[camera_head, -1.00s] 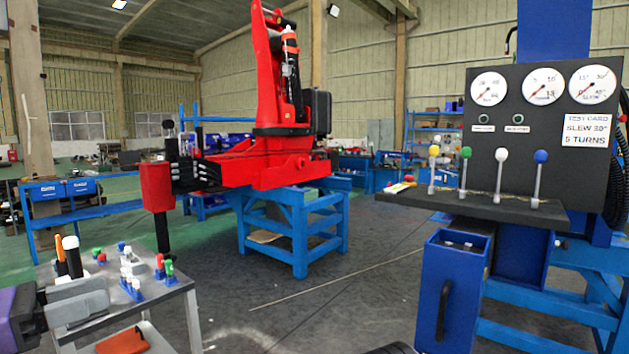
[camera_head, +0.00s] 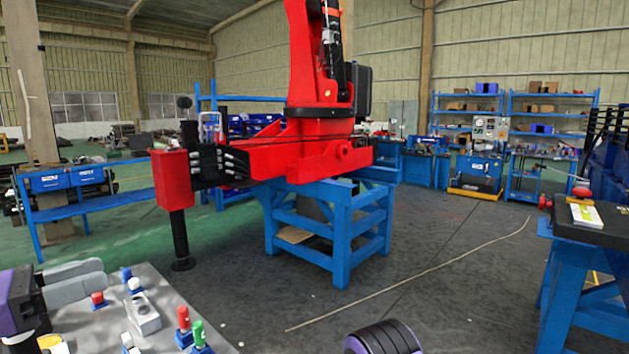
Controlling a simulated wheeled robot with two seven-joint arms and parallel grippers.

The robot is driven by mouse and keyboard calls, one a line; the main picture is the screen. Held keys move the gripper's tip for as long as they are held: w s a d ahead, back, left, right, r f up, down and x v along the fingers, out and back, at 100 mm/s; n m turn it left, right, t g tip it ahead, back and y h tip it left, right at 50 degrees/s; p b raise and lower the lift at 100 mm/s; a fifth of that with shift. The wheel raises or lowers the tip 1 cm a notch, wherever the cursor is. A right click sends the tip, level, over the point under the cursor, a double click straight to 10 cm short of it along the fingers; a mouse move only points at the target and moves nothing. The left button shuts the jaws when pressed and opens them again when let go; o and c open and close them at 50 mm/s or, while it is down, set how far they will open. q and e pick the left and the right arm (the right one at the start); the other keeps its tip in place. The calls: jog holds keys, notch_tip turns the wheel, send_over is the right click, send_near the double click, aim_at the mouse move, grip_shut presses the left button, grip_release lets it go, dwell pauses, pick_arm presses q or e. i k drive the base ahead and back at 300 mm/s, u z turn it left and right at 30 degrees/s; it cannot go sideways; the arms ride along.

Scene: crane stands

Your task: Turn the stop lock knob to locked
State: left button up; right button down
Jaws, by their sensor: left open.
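My left gripper (camera_head: 103,275) is at the lower left, its two grey fingers apart and nothing between them. It is above the left part of a grey metal cart top. A red knob (camera_head: 582,192) shows at the far right, at the edge of a dark bench top. Another red knob (camera_head: 545,202) sits just left of it, on the bench's side. I cannot tell which, if either, is the stop lock knob, and no locked marking is readable. My left gripper is far from both. My right gripper is not in view.
The cart top (camera_head: 165,290) holds small red, blue, white and green capped parts. A red crane (camera_head: 290,150) stands on a blue stand (camera_head: 340,230) ahead. A blue-legged bench (camera_head: 570,270) is at right. Open dark floor (camera_head: 430,270) lies between them.

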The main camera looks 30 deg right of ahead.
aim_at(544, 203)
jog(key=z, duration=0.3)
jog(key=i, duration=0.9)
jog(key=z, duration=1.4)
jog(key=i, duration=0.7)
jog(key=z, duration=1)
jog(key=i, duration=0.25)
jog(key=z, duration=0.15)
